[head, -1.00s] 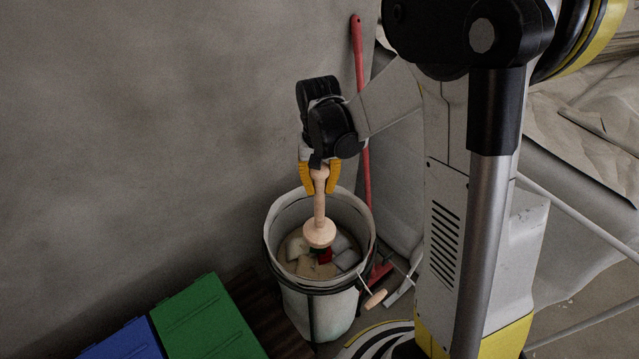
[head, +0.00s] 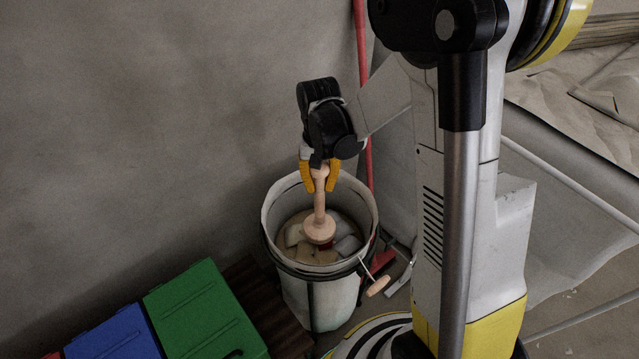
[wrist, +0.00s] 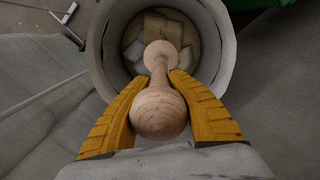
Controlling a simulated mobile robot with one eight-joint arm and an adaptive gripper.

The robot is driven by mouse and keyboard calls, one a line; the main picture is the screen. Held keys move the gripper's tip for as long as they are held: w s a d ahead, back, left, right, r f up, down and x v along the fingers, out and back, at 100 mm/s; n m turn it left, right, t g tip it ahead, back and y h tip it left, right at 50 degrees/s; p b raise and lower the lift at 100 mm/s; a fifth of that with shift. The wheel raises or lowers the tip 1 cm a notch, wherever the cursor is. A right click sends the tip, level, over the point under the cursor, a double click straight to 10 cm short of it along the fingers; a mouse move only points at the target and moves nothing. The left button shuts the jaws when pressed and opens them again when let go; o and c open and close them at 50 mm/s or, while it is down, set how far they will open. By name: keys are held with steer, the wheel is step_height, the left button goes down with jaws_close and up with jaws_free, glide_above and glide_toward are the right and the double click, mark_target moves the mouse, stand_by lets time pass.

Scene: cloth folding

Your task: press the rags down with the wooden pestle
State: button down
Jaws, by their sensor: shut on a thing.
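The wooden pestle (head: 320,205) hangs upright, its wide round foot down inside the white bucket (head: 276,205). My gripper (head: 320,178), with yellow fingers, is shut on the pestle near its top knob, above the bucket's rim. In the wrist view the pestle (wrist: 160,90) runs away from between my fingers (wrist: 160,115) toward the bucket bottom. Several pale rags (head: 348,245) and a bit of red lie in the bucket under and around the foot. I cannot tell whether the foot touches them.
A green lid (head: 205,310) and a blue lid (head: 115,335) are at lower left. A red pole (head: 362,60) leans on the wall behind the bucket. The bucket's wooden handle grip (head: 378,286) sticks out at its right front. A grey wall stands close behind.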

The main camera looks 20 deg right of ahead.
mark_target(319, 207)
stand_by(0.4)
steer(key=shift+f+b, duration=0.4)
steer(key=shift+f, duration=0.05)
steer(key=shift+f+b, duration=3.95)
steer(key=shift+f, duration=0.65)
steer(key=shift+r, duration=0.1)
step_height(319, 207, up, 26)
steer(key=p, duration=1.8)
steer(key=shift+f, duration=0.25)
